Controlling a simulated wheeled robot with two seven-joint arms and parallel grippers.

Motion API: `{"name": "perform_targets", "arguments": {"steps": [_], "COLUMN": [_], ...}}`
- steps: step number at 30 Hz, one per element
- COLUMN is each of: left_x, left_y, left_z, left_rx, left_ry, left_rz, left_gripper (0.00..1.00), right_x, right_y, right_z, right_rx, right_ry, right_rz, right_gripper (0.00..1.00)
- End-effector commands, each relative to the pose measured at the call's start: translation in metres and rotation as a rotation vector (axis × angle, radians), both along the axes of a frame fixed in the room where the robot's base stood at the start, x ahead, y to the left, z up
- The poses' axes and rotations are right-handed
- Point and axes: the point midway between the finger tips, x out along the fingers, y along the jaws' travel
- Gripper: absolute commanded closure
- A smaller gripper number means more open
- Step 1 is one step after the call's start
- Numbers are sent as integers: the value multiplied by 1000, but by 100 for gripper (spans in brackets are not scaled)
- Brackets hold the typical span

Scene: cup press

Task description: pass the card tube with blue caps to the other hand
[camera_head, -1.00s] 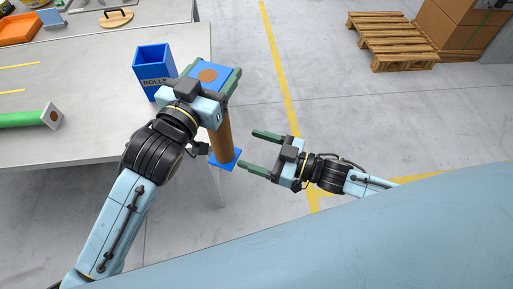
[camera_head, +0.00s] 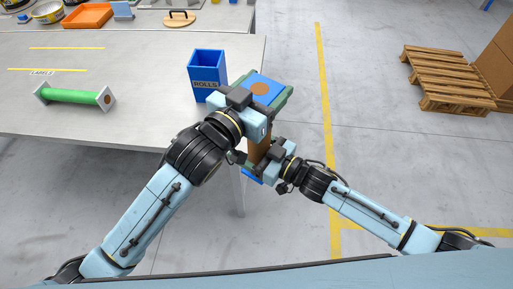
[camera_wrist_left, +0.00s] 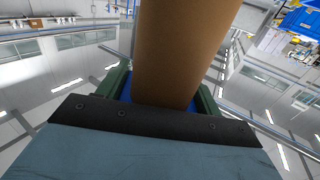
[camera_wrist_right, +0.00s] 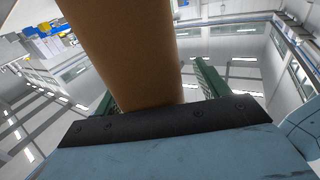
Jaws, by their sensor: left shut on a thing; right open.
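The card tube (camera_head: 258,150) with blue square caps stands upright, held off the table's right edge. Its top cap (camera_head: 262,87) is blue with a brown disc. My left gripper (camera_head: 264,98) is shut on the tube near its top cap; the left wrist view shows the brown tube (camera_wrist_left: 180,50) between its green fingers. My right gripper (camera_head: 258,158) is at the tube's lower part, just above the bottom cap (camera_head: 252,177). It is open, with the tube (camera_wrist_right: 125,50) between its fingers in the right wrist view. The fingertips are mostly hidden in the head view.
A blue bin marked ROLLS (camera_head: 207,75) stands on the table (camera_head: 150,75) near its right edge. A green tube with white caps (camera_head: 75,96) lies at the left. An orange tray (camera_head: 88,15) is at the back. A pallet (camera_head: 447,80) is on the floor.

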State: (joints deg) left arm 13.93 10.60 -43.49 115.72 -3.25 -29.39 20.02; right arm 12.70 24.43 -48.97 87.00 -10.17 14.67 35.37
Motion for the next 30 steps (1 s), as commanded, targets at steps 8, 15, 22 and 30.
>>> {"name": "perform_targets", "arguments": {"steps": [8, 15, 22, 30], "left_x": [0, 0, 0, 0], "left_y": [0, 0, 0, 0], "left_z": [1, 1, 1, 0], "left_rx": [-1, -1, -1, -1], "left_ry": [-2, -3, -2, -1], "left_rz": [0, 0, 0, 0], "left_gripper": [57, 57, 18, 9], "right_x": [0, -1, -1, -1], "right_y": [0, 0, 1, 1], "right_z": [0, 0, 1, 1], "right_rx": [-1, 0, 2, 0], "right_ry": [1, 0, -3, -5], "right_rz": [0, 2, 4, 4], "right_gripper": [35, 67, 80, 80]}}
